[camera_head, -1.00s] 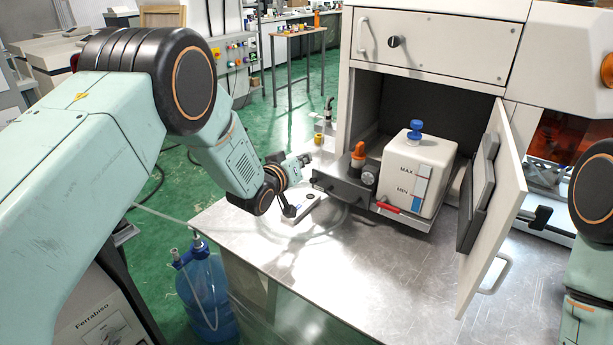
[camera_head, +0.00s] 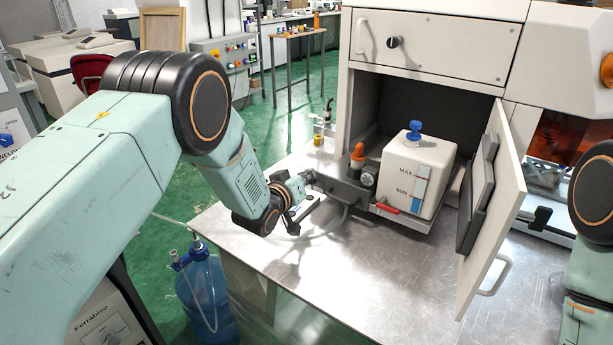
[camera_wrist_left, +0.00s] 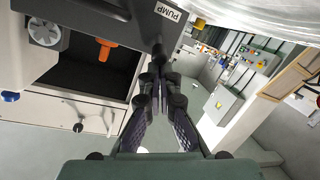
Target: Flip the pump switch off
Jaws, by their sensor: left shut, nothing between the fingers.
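The dark pump unit (camera_head: 345,187) stands at the front of the open cabinet bay, with an orange knob (camera_head: 358,154) on top. In the left wrist view its PUMP label (camera_wrist_left: 168,12) appears upside down. A small black lever, seemingly the pump switch (camera_wrist_left: 158,48), sticks out below the label. My left gripper (camera_head: 308,178) is shut and empty beside the unit's left end. In the left wrist view its fingertips (camera_wrist_left: 160,78) are close to the lever; I cannot tell whether they touch. The lever's position is unclear. My right gripper is out of view.
A white tank (camera_head: 415,180) with a blue cap sits right of the pump unit, with a red handle (camera_head: 386,208) in front. The open cabinet door (camera_head: 495,215) stands to the right. The metal tabletop (camera_head: 350,270) in front is clear. A blue bottle (camera_head: 205,290) stands below left.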

